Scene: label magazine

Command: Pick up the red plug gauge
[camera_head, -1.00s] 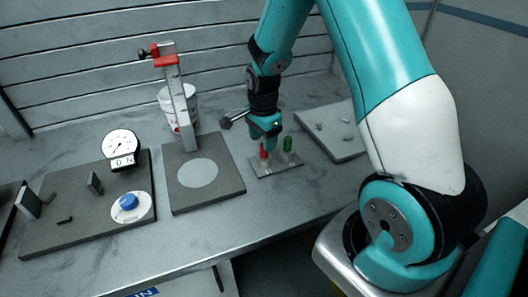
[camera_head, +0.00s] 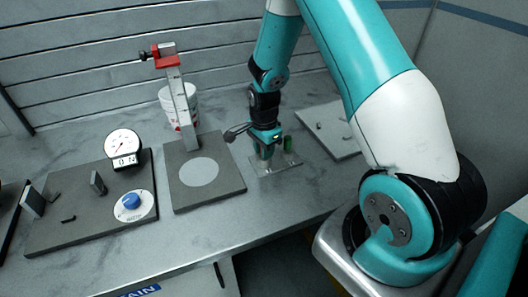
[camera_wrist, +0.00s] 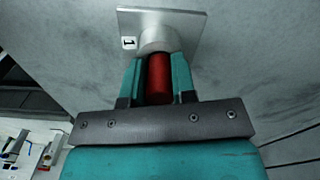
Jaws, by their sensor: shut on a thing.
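The red plug gauge (camera_wrist: 158,78) stands between the two teal fingers of my gripper (camera_wrist: 159,72) in the wrist view. The fingers are shut on its sides. Beyond it, a pale round part meets a small metal plate (camera_wrist: 190,22) with a label reading 1. I cannot tell whether the gauge still touches the plate. In the head view my gripper (camera_head: 265,154) points down over the left part of this plate (camera_head: 288,166), and its fingers hide the red gauge.
A green plug (camera_head: 288,143) stands on the plate just right of my gripper. A dark base (camera_head: 228,187) with a red-topped upright (camera_head: 182,95) stands to the left. A dial gauge (camera_head: 122,144) is farther left. A grey board (camera_head: 330,125) with small parts lies behind right.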

